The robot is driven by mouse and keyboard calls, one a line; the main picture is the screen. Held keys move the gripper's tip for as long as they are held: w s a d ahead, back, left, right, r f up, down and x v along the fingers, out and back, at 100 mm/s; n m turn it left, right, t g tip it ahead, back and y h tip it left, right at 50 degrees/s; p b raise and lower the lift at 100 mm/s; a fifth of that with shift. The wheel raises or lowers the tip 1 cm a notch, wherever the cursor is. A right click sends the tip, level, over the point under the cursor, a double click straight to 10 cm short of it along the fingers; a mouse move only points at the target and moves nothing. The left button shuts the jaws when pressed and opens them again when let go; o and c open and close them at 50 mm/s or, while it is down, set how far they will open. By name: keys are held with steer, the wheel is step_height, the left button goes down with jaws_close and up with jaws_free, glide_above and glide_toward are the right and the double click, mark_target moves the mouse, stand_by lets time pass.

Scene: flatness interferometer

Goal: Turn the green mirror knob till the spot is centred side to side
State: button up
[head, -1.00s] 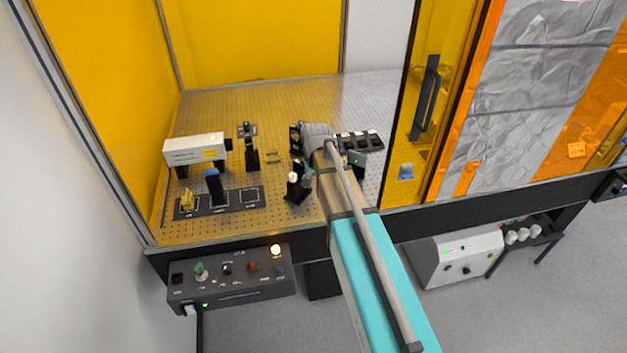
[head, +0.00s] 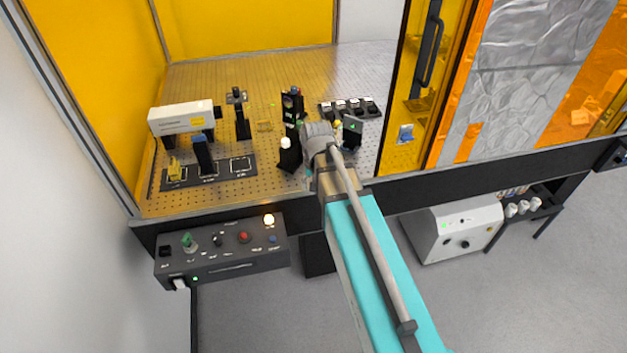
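My gripper (head: 318,138) is at the end of my arm, over the front part of the perforated optical table. Its fingers are hidden behind my wrist, so I cannot see whether they are open or hold anything. A tall black mount (head: 291,106) stands just behind and left of it. A small dark screen (head: 352,132) with a green mark stands just to its right. The mark is too small to judge its centring. I cannot clearly make out the green mirror knob; a small patch of green shows beside my wrist, partly covered.
A white laser box (head: 181,118) is at the left, behind a dark tray (head: 210,180). A control box (head: 222,254) with a green knob (head: 188,241) hangs at the front edge. An amber door (head: 418,95) is at the right.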

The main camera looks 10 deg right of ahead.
steer(key=s+f+n+b, duration=0.2)
steer(key=s+f+b, duration=0.5)
steer(key=shift+f, duration=0.35)
steer(key=shift+a, duration=0.1)
stand_by(0.7)
stand_by(0.5)
steer(key=shift+s+n, duration=0.4)
steer(key=shift+s, duration=0.65)
